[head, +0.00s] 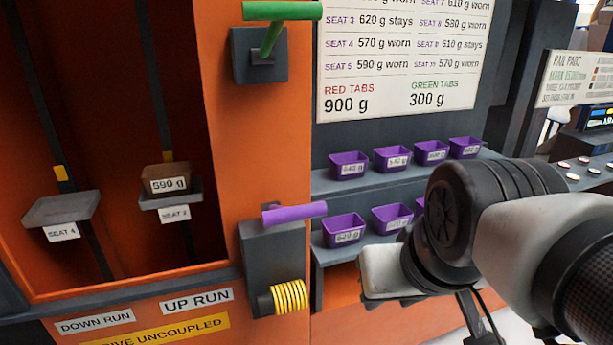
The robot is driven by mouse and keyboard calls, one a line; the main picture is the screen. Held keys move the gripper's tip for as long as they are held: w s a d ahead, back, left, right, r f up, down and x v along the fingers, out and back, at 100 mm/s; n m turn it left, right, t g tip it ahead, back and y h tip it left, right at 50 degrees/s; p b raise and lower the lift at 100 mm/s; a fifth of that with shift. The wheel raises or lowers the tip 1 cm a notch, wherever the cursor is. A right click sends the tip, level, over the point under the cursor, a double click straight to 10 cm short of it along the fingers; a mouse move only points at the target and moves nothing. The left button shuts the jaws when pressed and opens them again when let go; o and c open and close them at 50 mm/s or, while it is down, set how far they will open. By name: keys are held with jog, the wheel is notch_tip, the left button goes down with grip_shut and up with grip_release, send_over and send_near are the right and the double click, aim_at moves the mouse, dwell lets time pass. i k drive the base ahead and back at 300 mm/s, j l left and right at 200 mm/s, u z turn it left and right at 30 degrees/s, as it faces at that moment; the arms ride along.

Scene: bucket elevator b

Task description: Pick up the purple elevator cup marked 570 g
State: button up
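Purple cups with white weight labels stand in two rows on the grey shelves right of the orange machine. The upper row holds a left cup (348,162), a second cup (392,158), a third cup (430,151) and a right cup (464,147). The lower row shows a left cup (344,227), a second cup (391,216) and part of another. Their labels are too small to read surely, so I cannot tell which is marked 570 g. My arm covers the lower row's right part. Dark thin parts below my arm may be my gripper; its fingertips are not clear.
A brown cup (167,183) marked 590 g sits on the seat 2 bracket (182,202). The seat 4 bracket (62,209) is empty. A green lever (282,11), a purple lever (294,212) and a yellow coil (289,297) stick out left of the shelves.

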aim_at(391, 220)
jog(key=i+l+u, duration=0.15)
jog(key=u, duration=0.15)
jog(key=i+l+u, duration=0.1)
jog(key=l+u, duration=0.2)
jog(key=i+l+u, duration=0.1)
jog(key=l+u, duration=0.2)
jog(key=l, duration=0.1)
